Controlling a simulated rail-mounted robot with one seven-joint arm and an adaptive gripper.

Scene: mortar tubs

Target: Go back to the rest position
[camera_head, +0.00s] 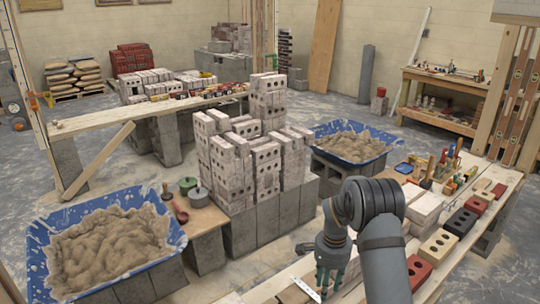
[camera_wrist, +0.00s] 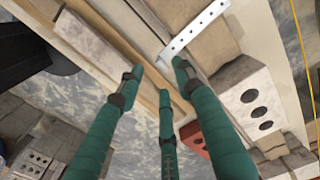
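My gripper (camera_head: 328,284) hangs down over the light wooden plank at the lower middle of the head view. In the wrist view my gripper (camera_wrist: 160,76) shows three green fingers with dark joints. Their tips are spread apart, with nothing held between them. Below the fingertips are wooden boards (camera_wrist: 97,50) and a perforated metal strip (camera_wrist: 195,30). I cannot tell the exact height of the tips above the boards.
Blue mortar tubs stand at left (camera_head: 70,289) and behind the arm (camera_head: 378,150). A tall stack of pale bricks (camera_head: 232,170) rises just left of my arm. The right bench holds red bricks (camera_head: 418,272), black bricks (camera_head: 460,222) and hand tools (camera_head: 447,165).

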